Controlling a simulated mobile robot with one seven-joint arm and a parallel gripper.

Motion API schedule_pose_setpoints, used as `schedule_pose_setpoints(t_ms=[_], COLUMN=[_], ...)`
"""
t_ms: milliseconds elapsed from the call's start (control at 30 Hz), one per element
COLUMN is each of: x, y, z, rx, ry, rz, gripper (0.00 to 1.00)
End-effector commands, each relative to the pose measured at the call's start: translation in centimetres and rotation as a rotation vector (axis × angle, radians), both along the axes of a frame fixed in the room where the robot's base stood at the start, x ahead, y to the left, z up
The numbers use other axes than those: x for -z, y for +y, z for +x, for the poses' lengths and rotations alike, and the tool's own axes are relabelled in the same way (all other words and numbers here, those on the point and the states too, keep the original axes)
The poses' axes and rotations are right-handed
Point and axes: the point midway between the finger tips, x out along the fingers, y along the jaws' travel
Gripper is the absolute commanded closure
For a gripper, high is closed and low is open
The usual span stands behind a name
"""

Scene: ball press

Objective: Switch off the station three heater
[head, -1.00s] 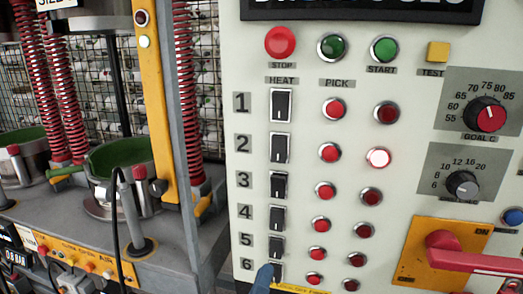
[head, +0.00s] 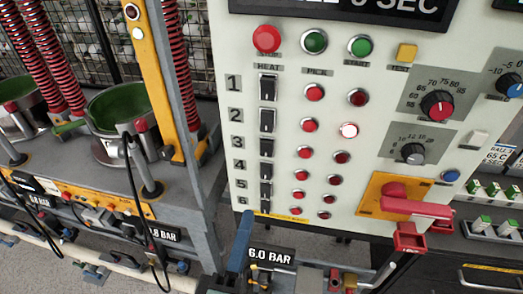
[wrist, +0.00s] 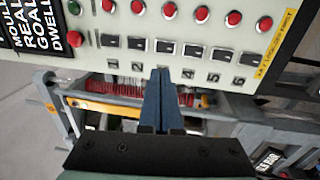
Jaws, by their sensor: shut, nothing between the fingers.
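The station three heater switch (head: 266,147) is a black rocker in the HEAT column of the pale control panel, beside the label 3 (head: 239,141). I cannot tell its rocker position. In the wrist view the same switch (wrist: 165,46) sits just beyond my fingertips, third from the left in the row. My gripper (wrist: 161,72) has blue fingers, shut together and empty, pointing towards the panel. In the head view my gripper (head: 247,215) shows near the panel's lower left corner, in front of the lower end of the switch column. I see no clear contact with the panel.
Other heat switches, such as switch two (head: 267,120) and switch four (head: 266,169), sit close above and below. Red pick buttons (head: 310,125) are to the right. A red-handled rotary switch (head: 410,203) juts out lower right. Press frames and red springs (head: 180,70) stand left.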

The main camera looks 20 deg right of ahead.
Motion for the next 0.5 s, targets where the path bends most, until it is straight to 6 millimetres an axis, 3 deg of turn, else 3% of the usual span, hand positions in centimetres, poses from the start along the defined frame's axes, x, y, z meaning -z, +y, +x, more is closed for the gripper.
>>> schedule_pose_setpoints(t_ms=[267, 500], x=[-0.1, -0.9], y=[-0.1, -2.0], z=[0.2, 2.8], rx=[0.001, 0.003], ry=[-0.001, -0.003], rz=[0.001, 0.001], gripper=[1.0, 1.0])
